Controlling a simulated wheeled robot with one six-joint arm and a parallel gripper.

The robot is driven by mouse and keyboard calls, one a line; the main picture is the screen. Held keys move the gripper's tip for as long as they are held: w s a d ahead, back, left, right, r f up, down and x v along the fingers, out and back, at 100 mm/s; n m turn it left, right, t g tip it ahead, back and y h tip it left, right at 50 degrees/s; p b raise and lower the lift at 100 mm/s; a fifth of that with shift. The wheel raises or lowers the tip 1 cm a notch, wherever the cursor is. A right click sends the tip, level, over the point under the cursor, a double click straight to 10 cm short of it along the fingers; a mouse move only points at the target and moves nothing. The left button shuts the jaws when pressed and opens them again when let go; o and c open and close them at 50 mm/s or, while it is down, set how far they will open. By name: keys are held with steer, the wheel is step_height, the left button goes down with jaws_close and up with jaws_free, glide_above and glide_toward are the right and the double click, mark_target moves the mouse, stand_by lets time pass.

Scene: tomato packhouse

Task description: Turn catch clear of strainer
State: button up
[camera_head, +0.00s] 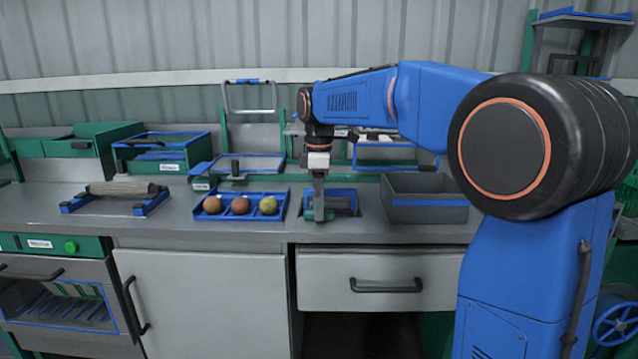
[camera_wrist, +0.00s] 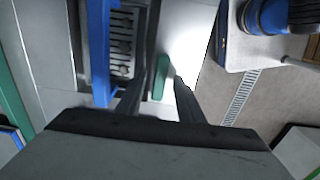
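The strainer (camera_wrist: 101,60) is a slotted dark panel with a blue frame at the left of the wrist view. In the head view its blue frame (camera_head: 345,194) is set in the counter, partly hidden by my gripper. A small green bar, apparently the catch (camera_wrist: 159,82), lies beside the frame. My gripper (camera_head: 318,212) points down at the strainer's near left side. In the wrist view my gripper (camera_wrist: 164,75) has its two dark fingers apart, one on either side of the green bar. A narrow gap shows at the right finger; contact at the left finger is unclear.
A blue tray (camera_head: 239,214) with three round fruits stands left of my gripper. A grey bin (camera_head: 428,213) stands to the right. A roller on a blue-ended stand (camera_head: 117,195) is far left. Green uprights and shelves rise behind; the counter's front edge is close.

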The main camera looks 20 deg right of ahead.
step_height(320, 180, up, 17)
stand_by(0.5)
steer(key=shift+f, duration=0.1)
steer(key=s+d+f+m+t, duration=0.1)
steer(key=s+d+f+m, duration=0.1)
steer(key=s+f+m, duration=0.5)
steer(key=s+d+f+t, duration=0.1)
steer(key=s+d+f, duration=0.25)
steer(key=s, duration=0.75)
steer(key=s+f+m+t, duration=0.1)
steer(key=s+f+m, duration=0.2)
steer(key=s+f, duration=0.5)
steer(key=s+d+f+m+t, duration=0.1)
steer(key=s+f+m, duration=0.3)
steer(key=s+f, duration=0.4)
step_height(320, 180, down, 5)
steer(key=shift+d+r+m+t, duration=0.1)
steer(key=shift+d+m+t, duration=0.05)
steer(key=shift+m+t, duration=0.2)
